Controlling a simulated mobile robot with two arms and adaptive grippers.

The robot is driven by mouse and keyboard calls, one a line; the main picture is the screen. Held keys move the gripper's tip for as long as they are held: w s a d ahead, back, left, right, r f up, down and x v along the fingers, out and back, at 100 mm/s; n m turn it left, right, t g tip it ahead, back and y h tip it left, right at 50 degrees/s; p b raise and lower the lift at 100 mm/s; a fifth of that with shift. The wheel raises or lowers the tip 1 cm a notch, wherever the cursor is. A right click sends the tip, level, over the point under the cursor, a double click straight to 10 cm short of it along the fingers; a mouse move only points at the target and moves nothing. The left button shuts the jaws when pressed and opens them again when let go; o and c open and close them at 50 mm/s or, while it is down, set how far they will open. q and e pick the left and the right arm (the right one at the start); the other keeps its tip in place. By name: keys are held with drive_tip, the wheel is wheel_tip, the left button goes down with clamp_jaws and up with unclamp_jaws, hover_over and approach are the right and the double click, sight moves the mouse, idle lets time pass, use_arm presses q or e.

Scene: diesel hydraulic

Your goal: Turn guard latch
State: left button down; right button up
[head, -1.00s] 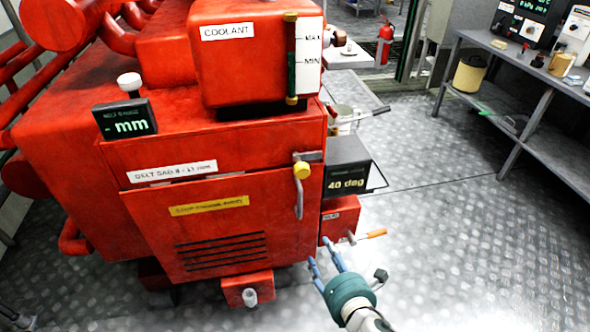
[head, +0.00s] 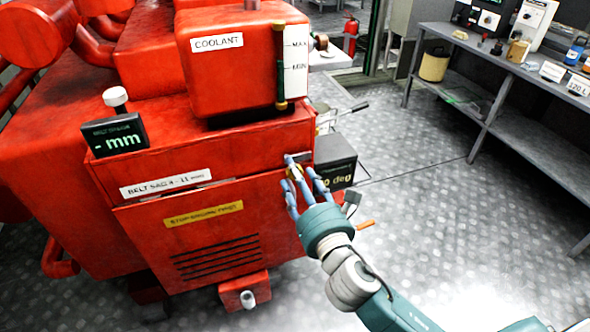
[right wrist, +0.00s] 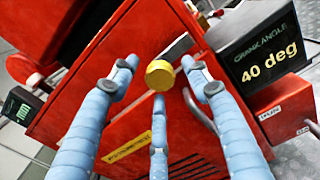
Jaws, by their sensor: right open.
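The guard latch (head: 295,172) has a yellow knob and sits at the upper right corner of the red guard panel (head: 180,240). In the right wrist view its yellow knob (right wrist: 160,75) is in the middle, with its grey handle (right wrist: 199,111) hanging beside it. My right gripper (head: 300,178) is open in front of the latch, and its fingers partly cover it in the head view. In the right wrist view its three blue fingers (right wrist: 158,72) are spread around the knob. I cannot tell whether any finger touches it. My left gripper is not in view.
A black crank angle display (right wrist: 262,58) reading 40 deg stands just right of the latch. An orange-tipped lever (head: 365,224) sticks out below. The coolant tank (head: 235,70) is above. A grey workbench (head: 500,80) stands at the right, with clear floor between.

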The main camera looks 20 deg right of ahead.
drive_tip(key=shift+w, duration=0.85)
drive_tip(key=c, duration=1.2)
drive_tip(key=shift+o, duration=0.2)
